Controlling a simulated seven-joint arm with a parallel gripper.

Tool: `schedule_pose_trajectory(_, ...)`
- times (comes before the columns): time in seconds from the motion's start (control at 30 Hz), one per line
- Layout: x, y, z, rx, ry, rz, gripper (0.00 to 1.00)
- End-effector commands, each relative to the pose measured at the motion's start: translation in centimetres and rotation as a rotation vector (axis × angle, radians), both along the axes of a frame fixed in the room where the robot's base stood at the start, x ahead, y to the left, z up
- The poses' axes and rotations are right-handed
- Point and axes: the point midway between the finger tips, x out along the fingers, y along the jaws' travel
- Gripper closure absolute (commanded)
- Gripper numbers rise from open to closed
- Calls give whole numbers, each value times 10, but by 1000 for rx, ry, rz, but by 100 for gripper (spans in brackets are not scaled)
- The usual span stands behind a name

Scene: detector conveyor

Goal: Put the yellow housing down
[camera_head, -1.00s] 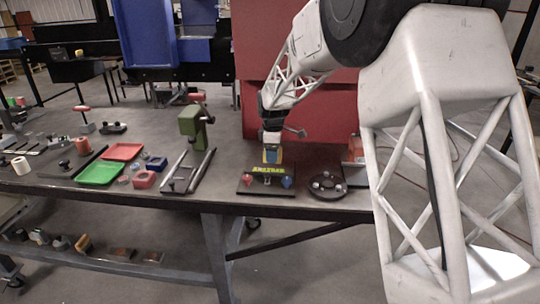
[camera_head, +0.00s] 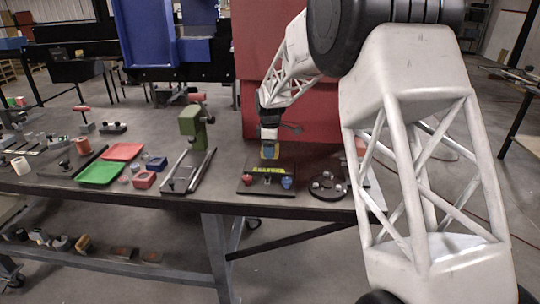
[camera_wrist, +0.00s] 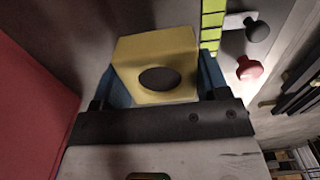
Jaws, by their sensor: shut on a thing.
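The yellow housing (camera_wrist: 152,52) is a block with a dark round hole in its near face. It fills the space between the blue fingers of my gripper (camera_wrist: 163,82) in the wrist view, and the gripper is shut on it. In the head view my gripper (camera_head: 269,150) points down over the back of the bench, just behind a dark board (camera_head: 248,189) with a yellow-green strip. There the yellow housing is small and partly covered by the fingers. I cannot tell whether its underside touches the bench.
A red panel (camera_head: 300,105) rises behind the gripper.

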Motion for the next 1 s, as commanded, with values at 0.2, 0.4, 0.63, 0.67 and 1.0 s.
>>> schedule_pose_trajectory(0.2, 0, 0, -23, 0, 1, 0, 67)
schedule_pose_trajectory(0.4, 0, 0, -28, 0, 0, 0, 67)
schedule_pose_trajectory(0.63, 0, 0, -28, 0, 0, 0, 67)
schedule_pose_trajectory(0.67, 0, 0, -29, 0, 0, 0, 67)
schedule_pose_trajectory(1.0, 0, 0, -31, 0, 0, 0, 7)
